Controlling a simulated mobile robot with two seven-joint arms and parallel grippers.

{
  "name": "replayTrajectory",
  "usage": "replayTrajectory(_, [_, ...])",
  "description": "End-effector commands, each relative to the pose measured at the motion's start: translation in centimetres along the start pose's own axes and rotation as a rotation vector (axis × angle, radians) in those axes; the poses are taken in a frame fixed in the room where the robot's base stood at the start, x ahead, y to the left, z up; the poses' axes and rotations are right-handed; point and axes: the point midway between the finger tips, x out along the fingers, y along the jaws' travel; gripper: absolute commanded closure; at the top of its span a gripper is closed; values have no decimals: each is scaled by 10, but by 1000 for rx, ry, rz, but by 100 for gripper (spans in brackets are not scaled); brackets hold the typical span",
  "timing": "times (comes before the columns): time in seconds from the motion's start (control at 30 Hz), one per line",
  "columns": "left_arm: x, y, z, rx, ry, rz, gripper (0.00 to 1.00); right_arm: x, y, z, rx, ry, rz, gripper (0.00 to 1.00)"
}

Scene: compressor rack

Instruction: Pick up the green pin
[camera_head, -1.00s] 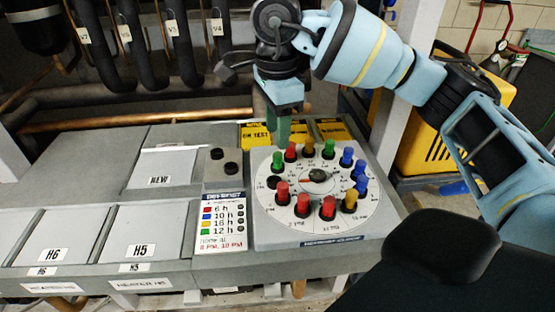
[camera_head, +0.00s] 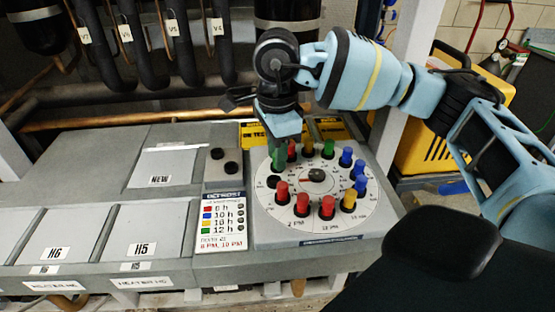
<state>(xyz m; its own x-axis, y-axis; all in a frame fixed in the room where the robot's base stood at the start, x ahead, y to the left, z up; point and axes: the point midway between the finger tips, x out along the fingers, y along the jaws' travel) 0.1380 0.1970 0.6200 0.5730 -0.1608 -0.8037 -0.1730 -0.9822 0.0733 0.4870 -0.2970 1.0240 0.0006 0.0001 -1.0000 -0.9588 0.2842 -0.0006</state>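The timer dial (camera_head: 292,224) is a round white plate with a ring of coloured pins. A green pin (camera_head: 278,161) stands at its back left, and its upper part is mostly covered by my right gripper (camera_head: 279,152). The gripper points down at this pin, with its fingers at or around it. I cannot tell whether they are touching or closed. Another green pin (camera_head: 328,149) stands upright at the back right of the ring, clear of the gripper. My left gripper is not in view.
Red pins (camera_head: 282,193), blue pins (camera_head: 346,156) and yellow pins (camera_head: 349,200) stand close by in the ring. Left of the dial are a colour legend (camera_head: 221,222) and two black knobs (camera_head: 230,168). Copper pipes (camera_head: 140,119) run behind the panel.

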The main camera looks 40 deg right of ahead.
Motion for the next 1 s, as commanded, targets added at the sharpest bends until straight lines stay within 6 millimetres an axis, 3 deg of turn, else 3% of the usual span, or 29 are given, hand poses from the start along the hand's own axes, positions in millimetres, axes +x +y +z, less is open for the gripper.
replayTrajectory(0.03, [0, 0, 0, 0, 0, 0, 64, 0, 0, 0, 0, 0, 0, 80])
replayTrajectory(0.2, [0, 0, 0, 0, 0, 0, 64, 0, 0, 0, 0, 0, 0, 100])
replayTrajectory(0.57, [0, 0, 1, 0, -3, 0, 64, -4, 0, 0, 0, -1, -1, 100])
replayTrajectory(0.87, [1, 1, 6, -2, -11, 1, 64, -35, -1, 1, 0, -2, -2, 100])
replayTrajectory(1.0, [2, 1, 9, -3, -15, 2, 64, -36, 24, 16, -10, 1, 1, 100])
